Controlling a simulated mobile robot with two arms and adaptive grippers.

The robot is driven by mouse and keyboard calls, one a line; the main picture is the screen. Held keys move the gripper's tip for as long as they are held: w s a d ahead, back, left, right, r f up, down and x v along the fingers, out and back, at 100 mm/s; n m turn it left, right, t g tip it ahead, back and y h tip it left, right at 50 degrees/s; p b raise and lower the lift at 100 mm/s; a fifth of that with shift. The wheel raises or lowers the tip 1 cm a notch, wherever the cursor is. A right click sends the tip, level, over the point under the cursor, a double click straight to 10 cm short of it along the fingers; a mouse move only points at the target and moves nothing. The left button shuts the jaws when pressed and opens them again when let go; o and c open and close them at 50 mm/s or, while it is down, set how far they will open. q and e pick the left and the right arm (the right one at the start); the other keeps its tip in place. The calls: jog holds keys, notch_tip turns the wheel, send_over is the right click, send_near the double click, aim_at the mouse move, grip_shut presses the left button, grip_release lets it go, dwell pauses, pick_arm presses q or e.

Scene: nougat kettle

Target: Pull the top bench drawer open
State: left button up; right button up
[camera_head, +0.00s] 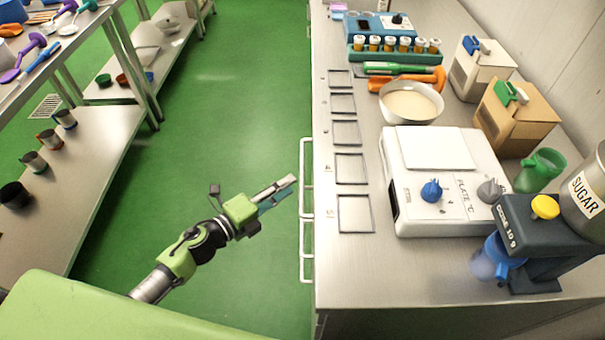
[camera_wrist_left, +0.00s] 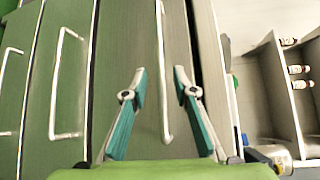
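My left gripper (camera_head: 284,188) is beside the bench front in the head view, its fingertips close to the white bar handles (camera_head: 304,160). In the left wrist view the gripper (camera_wrist_left: 160,73) is open, with one finger on each side of the top drawer's handle (camera_wrist_left: 162,60). The fingers look apart from the bar; how deep it lies between them is hard to tell. The top drawer front (camera_wrist_left: 180,110) is a grey-green panel beneath the bench top edge, with a dark gap between. My right gripper is not in view.
Lower handles (camera_wrist_left: 60,85) run alongside in the left wrist view. The steel bench top (camera_head: 350,265) carries a hot plate (camera_head: 440,195), a bowl (camera_head: 411,103) and a sugar container (camera_head: 585,200). Green floor (camera_head: 240,90) is clear between bench and left shelving (camera_head: 75,200).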

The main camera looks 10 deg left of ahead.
aim_at(302, 175)
pick_arm(q)
jog(key=x, duration=0.6)
jog(key=shift+w+d+f, duration=0.1)
jog(key=shift+w+d, duration=0.1)
jog(key=shift+w, duration=0.05)
grip_shut()
